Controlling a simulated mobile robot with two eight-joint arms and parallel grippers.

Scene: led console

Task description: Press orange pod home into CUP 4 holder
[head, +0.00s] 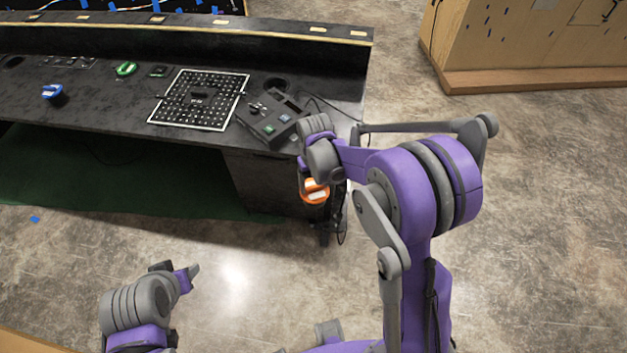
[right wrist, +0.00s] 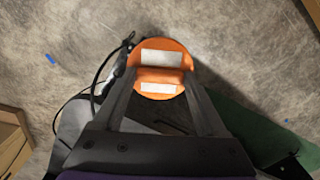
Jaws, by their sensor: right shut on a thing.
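The orange pod (head: 316,196) has white label strips on its top. It is held in my right gripper (head: 311,181), off the bench, and appears in front of the bench's right front corner. In the right wrist view the orange pod (right wrist: 161,60) sits between the two fingers (right wrist: 160,90), with floor behind it. A round dark recess (head: 276,84) shows on the bench top near the right end; I cannot read which cup it is. My left gripper (head: 192,274) is low at the left, away from the bench, and its opening is unclear.
The black bench (head: 110,112) carries a blue pod (head: 52,91), a green pod (head: 125,69), a white-framed dotted panel (head: 200,98) and a dark box with buttons (head: 272,122). Cables hang at the bench's right end. A wooden cabinet (head: 530,45) stands back right. Floor between is open.

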